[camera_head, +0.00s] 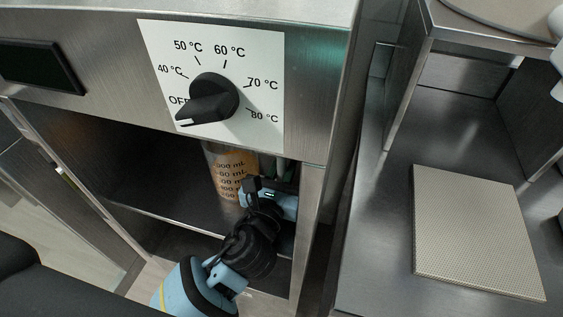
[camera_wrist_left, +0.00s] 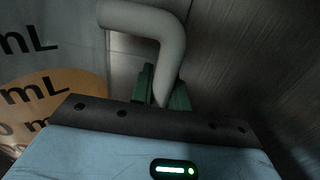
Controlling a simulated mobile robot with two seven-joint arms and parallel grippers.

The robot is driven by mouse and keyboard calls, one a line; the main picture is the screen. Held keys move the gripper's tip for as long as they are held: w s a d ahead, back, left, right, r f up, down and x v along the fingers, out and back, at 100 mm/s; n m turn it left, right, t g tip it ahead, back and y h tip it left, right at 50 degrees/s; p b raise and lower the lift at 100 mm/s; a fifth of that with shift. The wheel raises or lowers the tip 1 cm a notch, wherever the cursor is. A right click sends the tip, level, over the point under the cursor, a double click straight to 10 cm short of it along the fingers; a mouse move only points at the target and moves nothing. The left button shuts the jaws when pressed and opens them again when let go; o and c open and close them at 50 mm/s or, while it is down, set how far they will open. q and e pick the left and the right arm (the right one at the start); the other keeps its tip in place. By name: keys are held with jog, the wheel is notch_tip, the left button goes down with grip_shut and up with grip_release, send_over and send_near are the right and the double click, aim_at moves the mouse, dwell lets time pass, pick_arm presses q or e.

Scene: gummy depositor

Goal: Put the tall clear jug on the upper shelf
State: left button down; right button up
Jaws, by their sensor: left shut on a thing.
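The tall clear jug (camera_head: 229,165) stands about upright in the upper compartment of the steel cabinet, with mL marks and orange inside. Its rim is hidden by the cabinet front and its lower part by my left arm. My left gripper (camera_head: 281,174) is at the jug's right side. In the left wrist view, its green fingers (camera_wrist_left: 163,92) are shut on the jug's pale handle (camera_wrist_left: 172,42), with the jug wall (camera_wrist_left: 45,60) to the left. The upper shelf (camera_head: 165,195) is a steel plate; I cannot tell whether the jug touches it. My right gripper is not in view.
The cabinet front with a temperature dial (camera_head: 208,98) overhangs the compartment, and a side wall (camera_head: 312,215) is close right of my gripper. The shelf left of the jug is clear. A textured beige mat (camera_head: 472,230) lies on the steel counter at right.

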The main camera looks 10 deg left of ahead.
pick_arm(q)
jog(key=shift+s+d+r, duration=0.1)
jog(key=shift+r, duration=0.15)
jog(key=shift+f, duration=0.1)
jog(key=shift+f, duration=0.1)
jog(key=c, duration=1.4)
grip_release()
jog(key=shift+f, duration=0.1)
jog(key=shift+o, duration=0.2)
jog(key=s, duration=1.2)
jog(key=shift+a, duration=0.4)
